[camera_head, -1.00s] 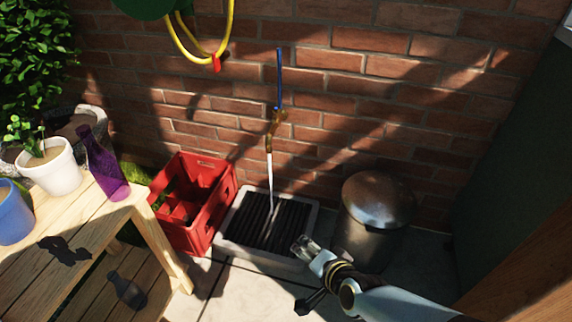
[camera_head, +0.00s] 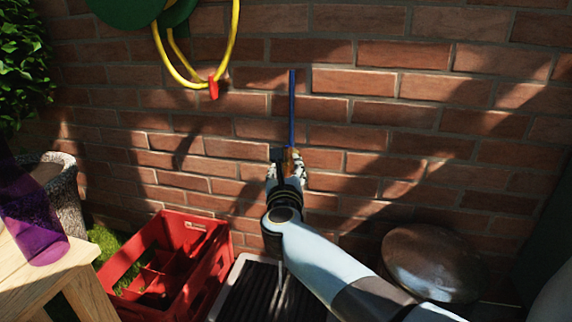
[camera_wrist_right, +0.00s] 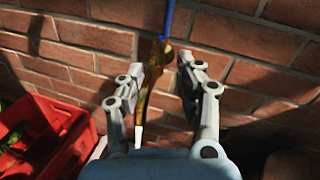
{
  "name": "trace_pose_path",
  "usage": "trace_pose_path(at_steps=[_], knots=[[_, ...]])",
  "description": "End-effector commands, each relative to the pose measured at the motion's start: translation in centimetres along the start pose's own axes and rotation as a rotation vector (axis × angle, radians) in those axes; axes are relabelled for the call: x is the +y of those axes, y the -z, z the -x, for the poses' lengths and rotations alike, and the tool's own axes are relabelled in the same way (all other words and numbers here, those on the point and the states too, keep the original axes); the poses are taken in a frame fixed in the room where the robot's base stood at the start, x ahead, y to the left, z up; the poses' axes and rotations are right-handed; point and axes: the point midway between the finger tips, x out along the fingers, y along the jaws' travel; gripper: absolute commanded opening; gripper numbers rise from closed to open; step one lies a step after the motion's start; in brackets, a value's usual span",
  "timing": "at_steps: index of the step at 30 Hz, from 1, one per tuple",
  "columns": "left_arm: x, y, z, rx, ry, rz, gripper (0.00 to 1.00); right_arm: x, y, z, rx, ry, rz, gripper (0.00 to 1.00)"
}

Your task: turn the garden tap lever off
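The brass tap (camera_wrist_right: 156,75) is on the brick wall, with a thin blue bar (camera_head: 292,108), seemingly its lever, standing upright above it. My right gripper (camera_head: 287,165) is at the tap in the head view and covers most of it. In the right wrist view my right gripper (camera_wrist_right: 160,68) is open, with one finger on each side of the tap and the blue bar rising beyond the fingertips. I cannot tell whether a finger touches the tap. A pale water stream (camera_wrist_right: 138,132) shows below the tap. My left gripper is out of view.
A red crate (camera_head: 215,255) stands left of the grey drain tray (camera_head: 240,275), below my arm. A round metal bin lid (camera_head: 430,262) is at right. A wooden table with a purple bottle (camera_head: 32,215) is at left. A yellow hose (camera_head: 236,45) hangs above left.

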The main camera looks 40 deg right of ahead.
Motion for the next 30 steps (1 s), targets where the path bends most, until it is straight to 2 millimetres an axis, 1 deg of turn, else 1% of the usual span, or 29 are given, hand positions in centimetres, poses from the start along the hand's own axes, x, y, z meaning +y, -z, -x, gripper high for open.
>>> trace_pose_path(at_steps=[1,5,6,9,13,20,23,28,29,30], knots=[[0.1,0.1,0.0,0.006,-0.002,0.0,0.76,0.0,0.3,-1.1,-0.001,0.0,0.005,0.35],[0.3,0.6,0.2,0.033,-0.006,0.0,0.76,0.0,0.3,-3.5,0.0,-0.001,0.005,0.35],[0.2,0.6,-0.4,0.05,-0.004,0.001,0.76,0.1,0.3,-4.0,0.0,-0.002,0.005,0.35],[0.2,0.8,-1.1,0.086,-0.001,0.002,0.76,0.1,0.3,-5.0,0.001,-0.002,0.006,0.35],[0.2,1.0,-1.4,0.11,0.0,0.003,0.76,0.0,0.2,-5.7,0.001,-0.002,0.005,0.35],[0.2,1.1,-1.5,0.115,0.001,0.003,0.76,0.0,0.1,-5.7,0.001,-0.002,0.005,0.35],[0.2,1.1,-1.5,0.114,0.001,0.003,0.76,0.0,0.1,-5.7,0.001,-0.002,0.005,0.25],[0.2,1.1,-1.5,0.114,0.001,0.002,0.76,0.0,0.1,-5.7,0.001,-0.002,0.005,0.03],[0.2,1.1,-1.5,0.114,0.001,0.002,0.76,0.0,0.1,-5.7,0.001,-0.002,0.005,0.0],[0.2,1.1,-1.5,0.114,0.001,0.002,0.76,0.0,0.1,-5.7,0.001,-0.002,0.005,0.0]])
